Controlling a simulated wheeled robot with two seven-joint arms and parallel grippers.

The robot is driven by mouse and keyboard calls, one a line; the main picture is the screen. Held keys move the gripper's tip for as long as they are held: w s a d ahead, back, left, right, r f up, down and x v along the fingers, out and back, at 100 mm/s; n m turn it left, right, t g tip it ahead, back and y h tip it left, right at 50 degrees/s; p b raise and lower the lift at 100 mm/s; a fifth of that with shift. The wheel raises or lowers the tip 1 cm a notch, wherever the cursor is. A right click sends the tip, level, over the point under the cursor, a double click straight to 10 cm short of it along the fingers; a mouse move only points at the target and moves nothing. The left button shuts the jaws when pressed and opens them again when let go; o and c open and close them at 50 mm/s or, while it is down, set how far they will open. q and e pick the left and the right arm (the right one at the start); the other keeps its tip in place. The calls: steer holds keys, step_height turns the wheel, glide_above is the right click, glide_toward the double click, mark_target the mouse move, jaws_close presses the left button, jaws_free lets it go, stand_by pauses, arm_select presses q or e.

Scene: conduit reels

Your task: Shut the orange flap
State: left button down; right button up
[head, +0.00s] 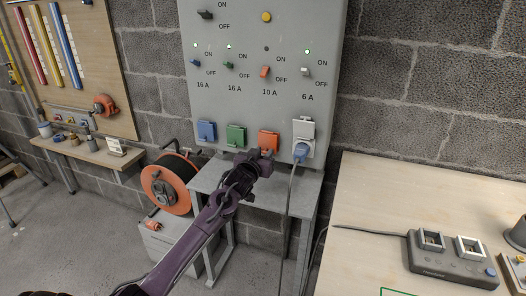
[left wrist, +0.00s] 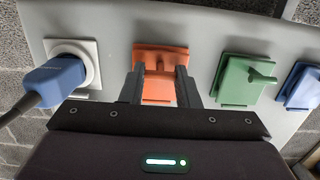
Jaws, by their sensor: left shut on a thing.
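The orange flap (head: 269,139) is on the grey panel under the 10 A label, between the green flap (head: 236,135) and the white socket. My left gripper (head: 259,160) is at its lower edge. In the left wrist view my left gripper (left wrist: 160,75) has one finger on each side of the small tab of the orange flap (left wrist: 160,52) and is shut on it. The fingers hide the flap's side edges, and I cannot tell how far it stands from the panel. My right gripper is not in view.
A blue plug (head: 300,151) with a hanging cable sits in the white socket (head: 303,130), just right of the flap. The blue flap (head: 207,130) is farther left. A grey table (head: 205,182) stands below, with an orange cable reel (head: 165,189) beside it.

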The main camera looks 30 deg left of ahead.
arm_select(q)
steer(key=c, duration=1.1)
jaws_free()
steer(key=shift+v, duration=3.9)
